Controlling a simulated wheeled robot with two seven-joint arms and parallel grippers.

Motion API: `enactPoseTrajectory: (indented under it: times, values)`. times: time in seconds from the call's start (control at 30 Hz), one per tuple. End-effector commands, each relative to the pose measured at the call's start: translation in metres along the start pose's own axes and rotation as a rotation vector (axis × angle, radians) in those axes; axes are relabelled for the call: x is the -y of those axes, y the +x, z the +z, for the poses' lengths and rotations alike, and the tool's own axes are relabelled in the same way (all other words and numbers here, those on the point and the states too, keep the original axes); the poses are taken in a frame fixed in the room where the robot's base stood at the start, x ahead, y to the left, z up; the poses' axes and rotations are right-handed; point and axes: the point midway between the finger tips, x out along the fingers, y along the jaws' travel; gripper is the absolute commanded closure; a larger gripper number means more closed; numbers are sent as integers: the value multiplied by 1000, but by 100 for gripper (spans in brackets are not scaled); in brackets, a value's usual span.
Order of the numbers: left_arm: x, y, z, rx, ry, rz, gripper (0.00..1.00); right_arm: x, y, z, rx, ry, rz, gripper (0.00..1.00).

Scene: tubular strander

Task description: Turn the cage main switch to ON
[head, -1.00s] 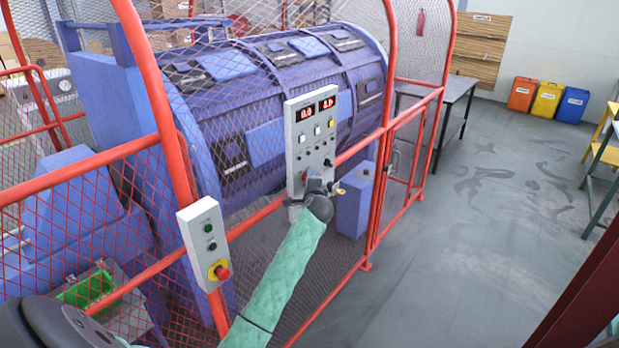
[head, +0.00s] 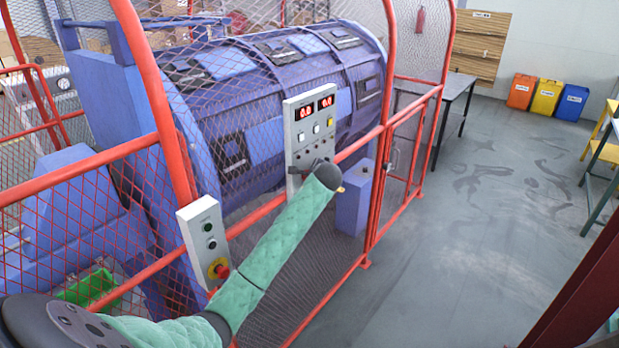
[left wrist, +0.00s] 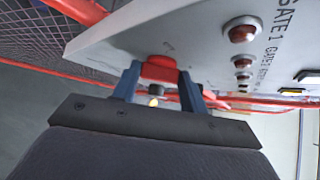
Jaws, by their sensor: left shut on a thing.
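The grey control panel (head: 296,135) is fixed to the red cage frame, with red number displays and several buttons on its upper half. My left gripper (head: 318,166) is at the panel's lower part, largely hidden by my wrist in the head view. In the left wrist view, my left gripper's blue fingers (left wrist: 160,84) are shut on a red switch knob (left wrist: 160,68) on the panel face. A small dark part with a pale yellow tip (left wrist: 154,101) shows between the fingers. The knob's position marks cannot be read. My right gripper is not in view.
A small box with a red emergency button (head: 221,271) hangs on the cage rail left of my arm. Red mesh fencing (head: 270,215) stands around the blue cage drum (head: 265,130). The grey floor (head: 450,240) on the right is clear.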

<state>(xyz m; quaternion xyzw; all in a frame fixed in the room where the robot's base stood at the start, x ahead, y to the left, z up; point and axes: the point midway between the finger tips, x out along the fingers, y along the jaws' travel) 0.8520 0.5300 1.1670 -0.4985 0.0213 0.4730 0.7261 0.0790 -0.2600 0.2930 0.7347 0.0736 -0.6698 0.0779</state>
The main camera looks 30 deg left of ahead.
Motion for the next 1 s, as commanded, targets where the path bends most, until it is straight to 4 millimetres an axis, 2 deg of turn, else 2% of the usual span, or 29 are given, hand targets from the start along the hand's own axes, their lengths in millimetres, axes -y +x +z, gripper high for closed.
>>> enactPoseTrajectory:
  times: [0.43, 0.47, 0.57, 0.87, 1.0]
  values:
    - [-1, 1, -1, 0, 10, 10, 80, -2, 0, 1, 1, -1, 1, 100]
    - [-1, 1, -1, 0, 9, 10, 55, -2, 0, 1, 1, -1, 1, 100]
    - [-1, 1, -1, 0, 9, 9, 35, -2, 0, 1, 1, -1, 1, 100]
    - [-1, 0, -1, 0, 8, 8, 35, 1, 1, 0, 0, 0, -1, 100]
    - [-2, -9, -2, 0, 8, 7, 35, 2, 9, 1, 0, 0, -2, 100]
